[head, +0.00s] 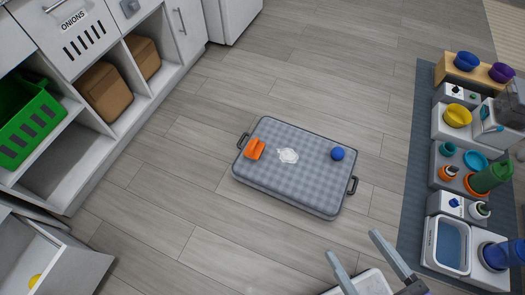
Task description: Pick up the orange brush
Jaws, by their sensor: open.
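The orange brush (254,149) lies on the left part of a grey checked pet bed (290,190) on the floor. It looks like a small blocky orange shape, and its bristles cannot be made out. My gripper (355,245) is at the bottom right of the head view, with its two fingers apart and nothing seen between them. It is in front of the bed, to the right of the brush and well apart from it.
A white crumpled item (288,156) and a blue ball (337,154) share the bed. White shelving (160,80) stands at left. A dark mat (412,185) with bowls, bottles and tubs lies at right. Wooden floor around the bed is clear.

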